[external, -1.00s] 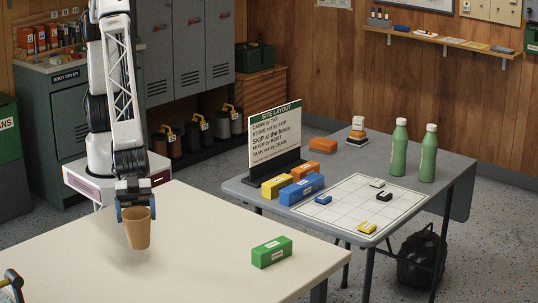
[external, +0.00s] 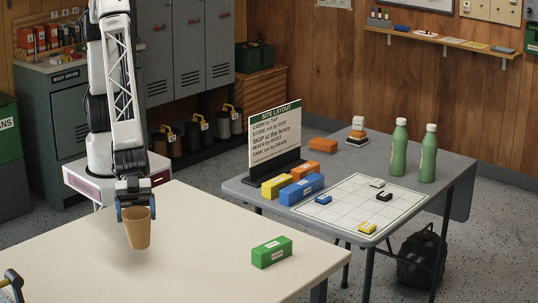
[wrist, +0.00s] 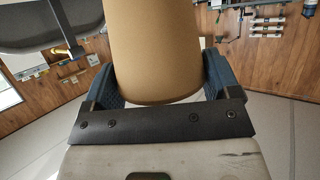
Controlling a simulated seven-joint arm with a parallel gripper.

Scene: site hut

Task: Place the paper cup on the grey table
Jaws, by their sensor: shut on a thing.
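The brown paper cup (external: 138,231) is held upright by my gripper (external: 136,212) just above the cream table. My gripper is shut on the cup near its rim, with one blue finger on each side. In the wrist view the cup (wrist: 157,50) fills the space between the fingers (wrist: 160,85). The grey table (external: 240,187) stands to the right, beyond the cream table, and the cup is well away from it.
The cream table (external: 190,265) carries a green block (external: 271,252). On the grey table are a sign (external: 275,135), a yellow block (external: 277,186), a blue block (external: 301,190), orange blocks (external: 322,146), a gridded sheet (external: 345,192) with small pieces, and green bottles (external: 399,148).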

